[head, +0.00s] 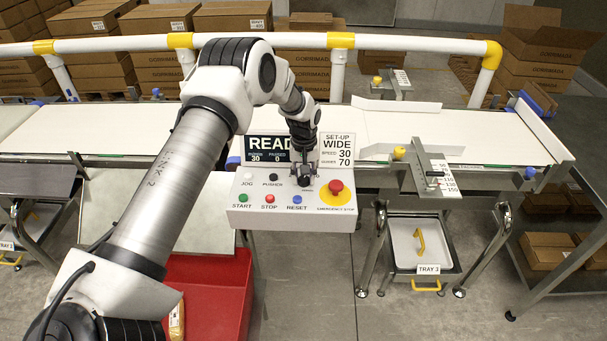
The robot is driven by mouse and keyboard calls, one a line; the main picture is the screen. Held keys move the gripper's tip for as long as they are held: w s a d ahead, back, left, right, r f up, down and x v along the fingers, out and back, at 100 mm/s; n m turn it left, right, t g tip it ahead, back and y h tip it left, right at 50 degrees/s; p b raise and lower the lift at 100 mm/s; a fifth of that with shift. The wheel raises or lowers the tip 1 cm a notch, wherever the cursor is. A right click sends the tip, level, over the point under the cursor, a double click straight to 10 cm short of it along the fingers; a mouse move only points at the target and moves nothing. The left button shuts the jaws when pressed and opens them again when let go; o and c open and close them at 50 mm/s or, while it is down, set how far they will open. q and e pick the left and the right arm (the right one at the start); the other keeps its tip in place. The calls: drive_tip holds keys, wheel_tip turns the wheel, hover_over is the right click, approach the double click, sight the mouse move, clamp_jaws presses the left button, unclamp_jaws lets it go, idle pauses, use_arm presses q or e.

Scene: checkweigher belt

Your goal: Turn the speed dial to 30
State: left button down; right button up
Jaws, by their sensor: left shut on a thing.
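The control box (247,216) stands in front of the belt, with JOG, PUSHER, START, STOP and RESET labels on its face. My left gripper (305,184) reaches down onto the box, right of the black PUSHER knob (273,177) and left of the red emergency stop (336,187). It is shut on the speed dial, which it hides along with the dial's pointer and scale. The dark display (268,149) is partly covered by my arm; it reads "READ", with 30 and 0 below. My right gripper is out of view.
The white conveyor belt (455,125) runs behind the box, with a white guard rail (400,44) beyond it. A slide scale (432,178) sits at the belt's front edge. A red bin (215,285) is below left, and tray 3 (420,240) below right.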

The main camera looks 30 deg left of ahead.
sight(303, 178)
use_arm(q)
drive_tip(key=shift+f+n+p, duration=0.1)
drive_tip(key=shift+n+p, duration=0.25)
drive_tip(key=shift+n, duration=1.65)
drive_tip(key=c, duration=0.8)
unclamp_jaws()
drive_tip(key=shift+w, duration=0.1)
drive_tip(key=shift+o, duration=0.2)
drive_tip(key=shift+w+a+f, duration=0.15)
drive_tip(key=shift+a+f, duration=0.05)
drive_tip(key=shift+a, duration=0.05)
drive_tip(key=shift+d+r, duration=0.1)
drive_tip(key=shift+r, duration=0.15)
wheel_tip(303, 178, up, 12)
drive_tip(key=shift+f, duration=0.25)
